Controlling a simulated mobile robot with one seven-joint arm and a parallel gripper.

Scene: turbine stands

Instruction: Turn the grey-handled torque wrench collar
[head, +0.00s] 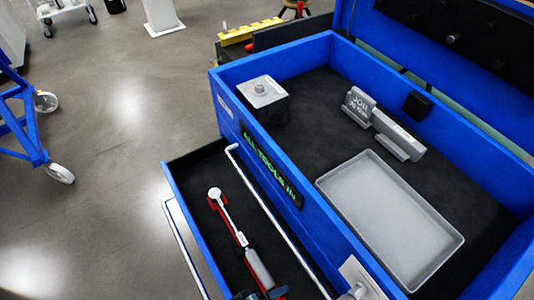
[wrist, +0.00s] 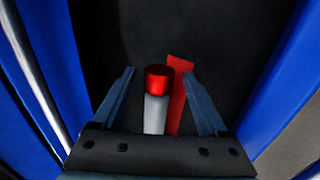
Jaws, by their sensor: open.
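The torque wrench (head: 231,222) lies in the open drawer, with a round silver head at the far end and a grey handle (head: 259,268) toward me. A red holder (head: 215,203) lies under and beside it. In the wrist view a red cylindrical end (wrist: 158,79) on a pale grey shaft (wrist: 155,115) stands between the fingers of my gripper (wrist: 159,73). I cannot tell for sure whether this red part is the collar. My gripper is open, with a gap on both sides. In the head view it shows only partly at the bottom edge.
The drawer (head: 181,185) has blue walls and a bar handle (head: 185,250). The blue chest (head: 228,95) beside it holds a grey block (head: 262,92), a grey tray (head: 390,215) and a grey labelled piece (head: 385,130). A blue cart (head: 25,130) stands on the floor at left.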

